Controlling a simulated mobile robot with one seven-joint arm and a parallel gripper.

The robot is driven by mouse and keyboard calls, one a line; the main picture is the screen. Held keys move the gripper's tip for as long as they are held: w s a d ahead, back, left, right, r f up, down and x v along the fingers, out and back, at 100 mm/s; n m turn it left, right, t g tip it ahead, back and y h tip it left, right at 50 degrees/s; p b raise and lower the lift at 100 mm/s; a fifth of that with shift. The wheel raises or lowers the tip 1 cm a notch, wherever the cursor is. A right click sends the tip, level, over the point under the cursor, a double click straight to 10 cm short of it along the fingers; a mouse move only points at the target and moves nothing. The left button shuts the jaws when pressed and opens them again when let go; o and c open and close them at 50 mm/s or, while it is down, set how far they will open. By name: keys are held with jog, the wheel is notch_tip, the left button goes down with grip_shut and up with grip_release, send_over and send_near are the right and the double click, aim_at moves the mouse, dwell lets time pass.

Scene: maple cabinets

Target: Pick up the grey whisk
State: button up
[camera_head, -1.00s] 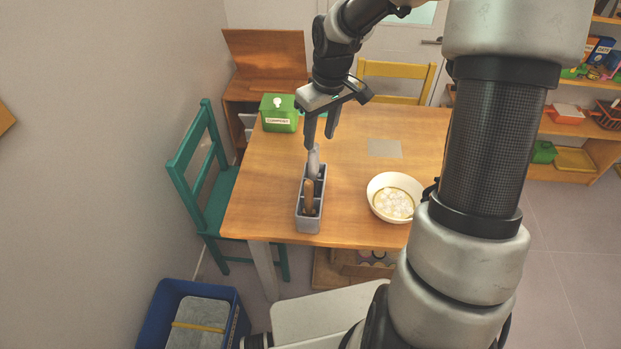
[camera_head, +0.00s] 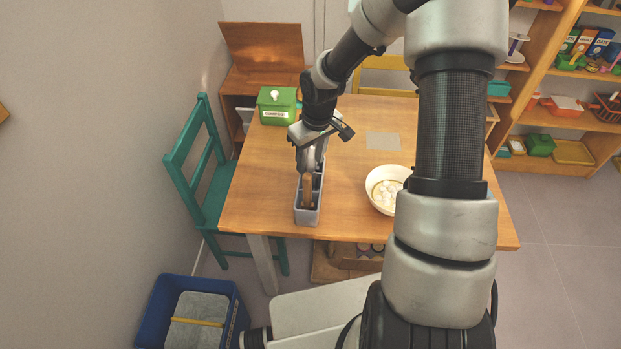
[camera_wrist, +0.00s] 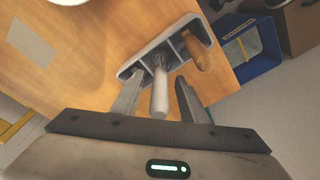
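The grey whisk (camera_wrist: 160,92) stands in a compartment of the grey utensil holder (camera_wrist: 140,62), its handle pointing up toward the wrist camera. My gripper (camera_wrist: 158,97) is open, with one finger on each side of the whisk handle and gaps showing at both sides.
A white bowl (camera_head: 374,199) with pale contents stands right of the holder on the wooden table (camera_head: 260,190). A green compost box (camera_head: 277,106) is at the back left. A grey mat (camera_head: 383,141) lies behind the bowl. A teal chair (camera_head: 210,185) stands at the left.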

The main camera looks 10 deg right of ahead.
jog(key=shift+c, duration=0.2)
grip_shut()
jog(key=shift+r, duration=0.1)
